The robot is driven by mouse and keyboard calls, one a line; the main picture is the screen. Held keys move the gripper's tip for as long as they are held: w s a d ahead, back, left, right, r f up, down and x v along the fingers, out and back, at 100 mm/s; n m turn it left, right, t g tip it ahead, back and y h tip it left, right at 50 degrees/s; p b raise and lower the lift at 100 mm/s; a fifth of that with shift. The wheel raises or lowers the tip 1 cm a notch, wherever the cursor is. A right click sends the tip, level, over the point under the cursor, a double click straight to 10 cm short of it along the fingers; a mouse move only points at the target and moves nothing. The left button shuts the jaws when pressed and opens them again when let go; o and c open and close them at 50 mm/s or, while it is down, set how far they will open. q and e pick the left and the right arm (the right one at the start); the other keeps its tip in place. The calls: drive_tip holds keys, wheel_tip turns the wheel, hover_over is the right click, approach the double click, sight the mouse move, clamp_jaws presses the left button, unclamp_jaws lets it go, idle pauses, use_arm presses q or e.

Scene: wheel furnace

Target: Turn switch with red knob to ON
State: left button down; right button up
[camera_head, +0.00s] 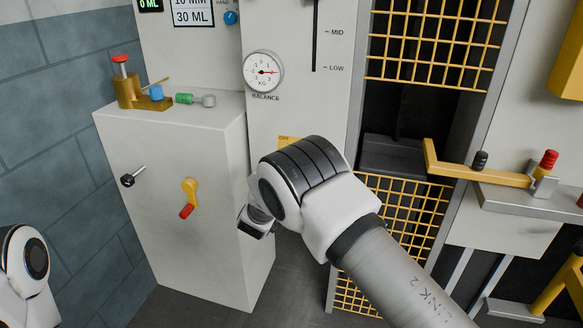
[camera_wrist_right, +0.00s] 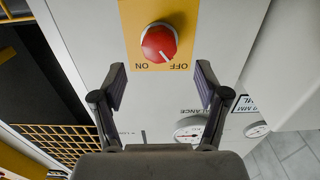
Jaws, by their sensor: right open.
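The red knob (camera_wrist_right: 159,43) with a white base sits on a yellow plate (camera_wrist_right: 136,14), which shows upside down in the right wrist view. Its white mark points towards the OFF label, and the ON label is on the other side. My right gripper (camera_wrist_right: 160,76) is open and empty, its fingers apart on either side below the knob, not touching it. In the head view, part of the yellow plate (camera_head: 289,140) shows behind my right arm, and the knob is hidden. My left arm shows at the lower left, but its gripper is out of view.
A balance dial (camera_head: 263,72) is on the panel above the plate. Yellow grating (camera_head: 430,50) and a yellow bar (camera_head: 480,174) stand to the right.

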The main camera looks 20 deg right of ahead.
drive_tip(key=x, duration=0.6)
drive_tip(key=shift+d, duration=0.1)
drive_tip(key=c, duration=1.1)
drive_tip(key=shift+c, duration=0.2)
drive_tip(key=shift+m+b, duration=0.3)
drive_tip(key=shift+b, duration=0.1)
drive_tip(key=shift+m+b, duration=2.3)
drive_tip(key=shift+m, duration=4.4)
